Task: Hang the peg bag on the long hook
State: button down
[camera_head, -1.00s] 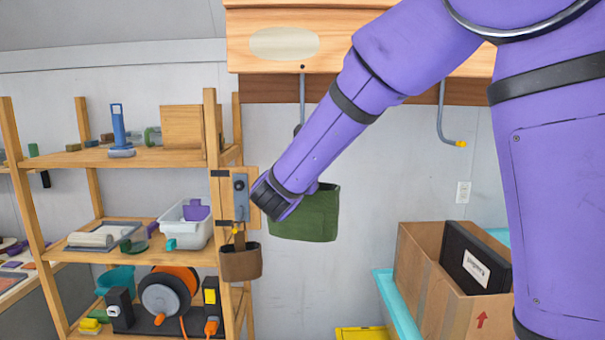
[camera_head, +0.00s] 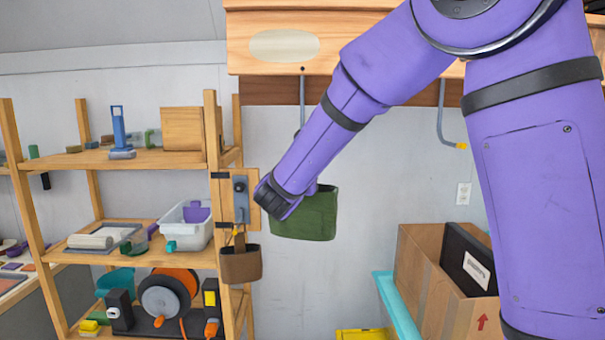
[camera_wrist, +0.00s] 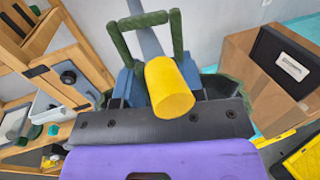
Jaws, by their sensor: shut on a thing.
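A dark green bag (camera_head: 306,214), which I take for the peg bag, hangs upright at my gripper (camera_head: 274,200), partly hidden by it. In the wrist view my gripper (camera_wrist: 158,78) is shut on the bag, and its green handle (camera_wrist: 120,45) rises beyond the blue fingers. A long grey hook (camera_head: 302,95) comes down from the wooden rail behind my forearm. Its yellow tip (camera_wrist: 170,88) is close to the wrist camera, between the fingers. The handle's top bar crosses the hook's grey shaft in the picture; I cannot tell whether the handle rests on it.
Another grey hook with a yellow tip (camera_head: 460,146) hangs further right. A brown bag (camera_head: 240,264) hangs on the side of the loaded wooden shelf (camera_head: 212,130), close to my gripper. A cardboard box (camera_head: 419,275) stands at lower right.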

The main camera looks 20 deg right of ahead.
jog(key=c, duration=0.7)
grip_release()
jog(key=shift+o, duration=0.2)
jog(key=shift+v, duration=2.25)
jog(key=v, duration=1.1)
